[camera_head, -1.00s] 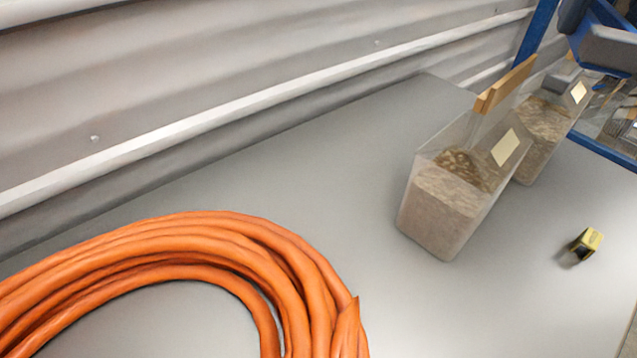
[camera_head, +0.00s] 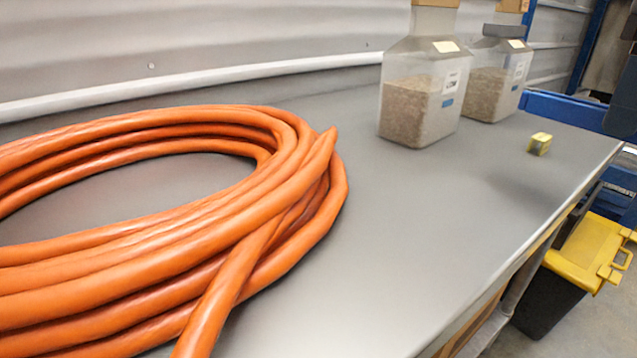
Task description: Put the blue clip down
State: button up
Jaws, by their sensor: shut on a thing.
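Neither my gripper nor the blue clip shows in the head view. A grey bench top (camera_head: 400,240) fills the middle of the picture. A clear container of brownish grain (camera_head: 418,110) stands upright on it, with a label on its front. A second similar container (camera_head: 490,88) stands behind it to the right. A small yellow block-like item (camera_head: 540,143) lies on the bench right of the containers.
A thick coil of orange hose (camera_head: 130,240) covers the left of the bench. The bench is clear between the coil and its right edge. A dark bin with a yellow lid (camera_head: 590,250) stands on the floor at the right. A ribbed grey wall (camera_head: 200,40) runs behind.

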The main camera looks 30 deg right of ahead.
jog(key=b, duration=0.4)
send_over(477, 195)
notch_tip(477, 195, down, 7)
jog(key=shift+f, duration=0.2)
jog(key=shift+f+b, duration=0.75)
jog(key=shift+f, duration=1.15)
jog(key=shift+f, duration=0.1)
jog(key=shift+f, duration=0.15)
jog(key=o, duration=1)
jog(key=shift+r, duration=0.2)
notch_tip(477, 195, up, 12)
jog(key=p, duration=0.7)
